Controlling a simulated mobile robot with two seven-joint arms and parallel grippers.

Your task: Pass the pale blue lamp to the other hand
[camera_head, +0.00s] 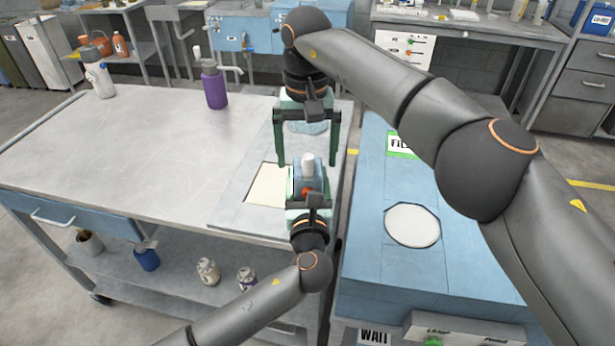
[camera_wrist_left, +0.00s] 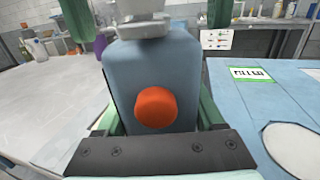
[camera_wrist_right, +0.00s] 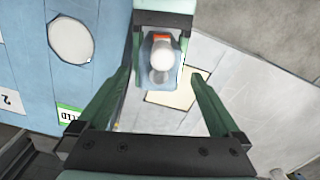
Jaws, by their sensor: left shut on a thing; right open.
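The pale blue lamp (camera_head: 308,175) is upright, with a pale top and an orange-red button; its body fills the middle of the left wrist view (camera_wrist_left: 185,75). My left gripper (camera_head: 307,190) is shut on its lower body, above the worktable's right edge. My right gripper (camera_head: 307,160) points down from above, fingers spread on either side of the lamp's top. In the right wrist view the lamp (camera_wrist_right: 162,62) appears between the open fingers, with a gap on both sides. The left fingers hide part of the lamp's lower sides.
The grey worktable (camera_head: 130,160) has a cream square (camera_head: 268,185) beneath the grippers. A purple bottle (camera_head: 214,88) and a white bottle (camera_head: 99,80) stand farther back. A blue bench (camera_head: 385,265) with a white disc (camera_head: 412,225) is on the right. The table's left half is mostly clear.

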